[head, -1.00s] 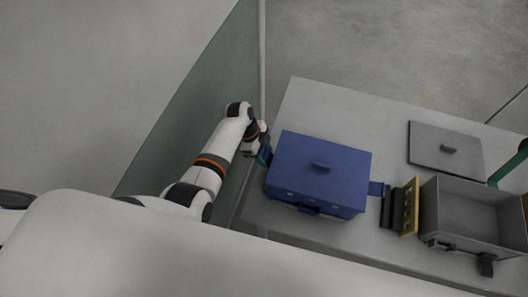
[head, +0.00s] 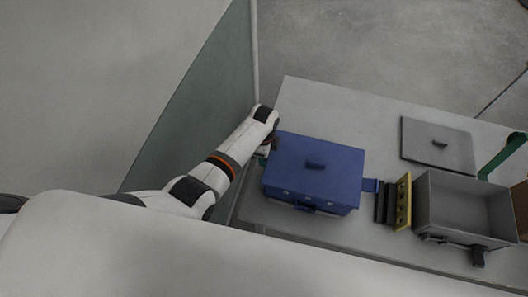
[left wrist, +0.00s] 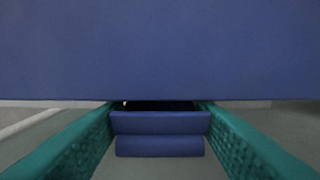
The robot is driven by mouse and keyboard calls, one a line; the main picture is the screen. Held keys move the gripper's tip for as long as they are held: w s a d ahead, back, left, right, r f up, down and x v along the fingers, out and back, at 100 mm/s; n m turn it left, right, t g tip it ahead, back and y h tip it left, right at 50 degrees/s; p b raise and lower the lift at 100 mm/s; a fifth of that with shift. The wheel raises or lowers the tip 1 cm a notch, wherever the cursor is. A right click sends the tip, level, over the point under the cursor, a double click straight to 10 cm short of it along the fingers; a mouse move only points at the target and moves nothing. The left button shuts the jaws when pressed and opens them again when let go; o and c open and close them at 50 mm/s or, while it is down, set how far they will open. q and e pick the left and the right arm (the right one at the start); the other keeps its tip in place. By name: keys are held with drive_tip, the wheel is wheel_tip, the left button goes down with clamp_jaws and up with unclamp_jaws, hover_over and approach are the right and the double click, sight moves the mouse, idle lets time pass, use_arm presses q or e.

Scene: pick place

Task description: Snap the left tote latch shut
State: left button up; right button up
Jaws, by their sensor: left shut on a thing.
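My left gripper (head: 264,155) is at the tote's left side, mostly hidden under my own wrist in the head view. In the left wrist view, the teal fingers of my left gripper (left wrist: 160,130) are on both sides of the blue left latch (left wrist: 160,147) and shut on it, just below the overhanging tote lid (left wrist: 160,50).
Right of the tote stand dark blocks (head: 385,204) and a yellow strip with holes (head: 403,200). The table behind the tote is clear.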

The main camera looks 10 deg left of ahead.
use_arm(q)
drive_tip(key=o, duration=1)
drive_tip(key=shift+r, duration=0.6)
wheel_tip(320, 180, up, 11)
drive_tip(key=shift+a+f+b, duration=0.1)
drive_tip(key=shift+a+b, duration=0.05)
drive_tip(key=shift+b, duration=0.6)
drive_tip(key=shift+c, duration=0.6)
